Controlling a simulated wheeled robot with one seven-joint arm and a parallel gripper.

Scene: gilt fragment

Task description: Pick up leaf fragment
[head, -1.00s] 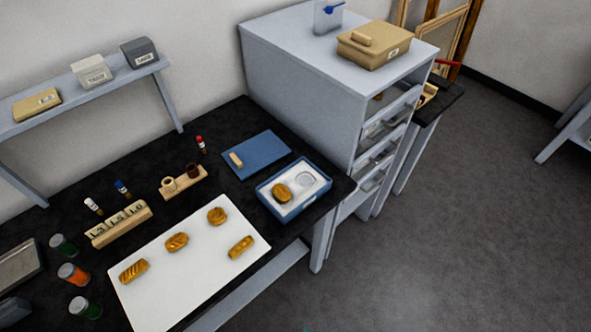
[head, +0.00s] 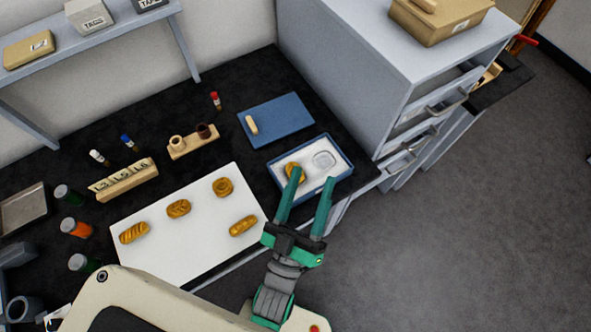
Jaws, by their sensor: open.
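Several gold-brown carved fragments lie apart on a white board: a long ribbed one (head: 133,232) at left, an oval one (head: 179,208), a round one (head: 223,187) and a long one (head: 243,225) at right. Another gilt fragment (head: 294,172) lies in a blue tray (head: 341,176) with a white insert, left of an empty round recess (head: 324,159). I cannot tell for sure which is the leaf. My green gripper (head: 313,178) is open and empty. Its fingers overlap the tray in the picture, and one tip partly covers the tray's fragment. Their height above it is unclear.
A blue lid or mat (head: 276,121) lies behind the tray. A grey drawer cabinet (head: 345,75) stands at the right. Jars (head: 76,228), a numbered wooden block (head: 125,180) and a cup holder (head: 193,146) flank the white board (head: 185,252). Open floor is at the right.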

